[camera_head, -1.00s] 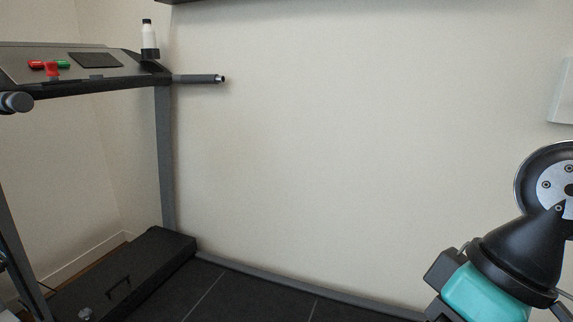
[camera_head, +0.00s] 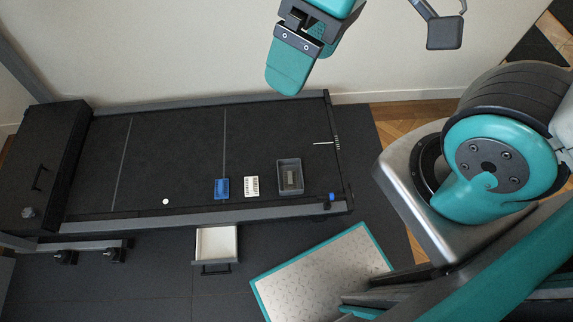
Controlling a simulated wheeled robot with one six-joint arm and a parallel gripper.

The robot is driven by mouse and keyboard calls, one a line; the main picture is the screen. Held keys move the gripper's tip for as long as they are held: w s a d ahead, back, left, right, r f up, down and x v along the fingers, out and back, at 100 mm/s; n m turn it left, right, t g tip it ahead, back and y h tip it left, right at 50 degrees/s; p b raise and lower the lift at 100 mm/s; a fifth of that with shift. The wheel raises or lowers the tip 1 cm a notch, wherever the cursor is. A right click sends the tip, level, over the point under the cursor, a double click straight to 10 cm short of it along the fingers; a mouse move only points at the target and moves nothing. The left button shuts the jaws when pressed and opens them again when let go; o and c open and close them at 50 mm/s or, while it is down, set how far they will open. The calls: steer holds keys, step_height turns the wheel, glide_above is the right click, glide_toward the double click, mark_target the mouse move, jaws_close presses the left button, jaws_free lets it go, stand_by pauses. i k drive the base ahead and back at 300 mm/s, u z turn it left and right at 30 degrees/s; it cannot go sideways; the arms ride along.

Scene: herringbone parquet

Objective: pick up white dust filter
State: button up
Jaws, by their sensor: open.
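A small white rectangular piece with dark markings (camera_head: 251,186) lies on the black treadmill deck, between a blue tray and a grey bin; it may be the white dust filter, but it is too small to be sure. A tiny white round thing (camera_head: 166,201) lies further left on the same deck. My gripper (camera_head: 304,62), teal with black parts, hangs at the top of the view, well above the deck and apart from these things. It is open, and nothing shows between its jaws.
The blue tray (camera_head: 222,188) and grey bin (camera_head: 290,176) stand near the deck's front rail. A white open drawer (camera_head: 217,240) juts out below the rail. A teal-edged speckled board (camera_head: 322,275) lies front right. Much of the deck is bare.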

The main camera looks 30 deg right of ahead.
mark_target(252, 185)
steer(key=u, duration=0.05)
steer(key=k, duration=0.25)
steer(key=u, duration=1.3)
steer(key=i, duration=0.5)
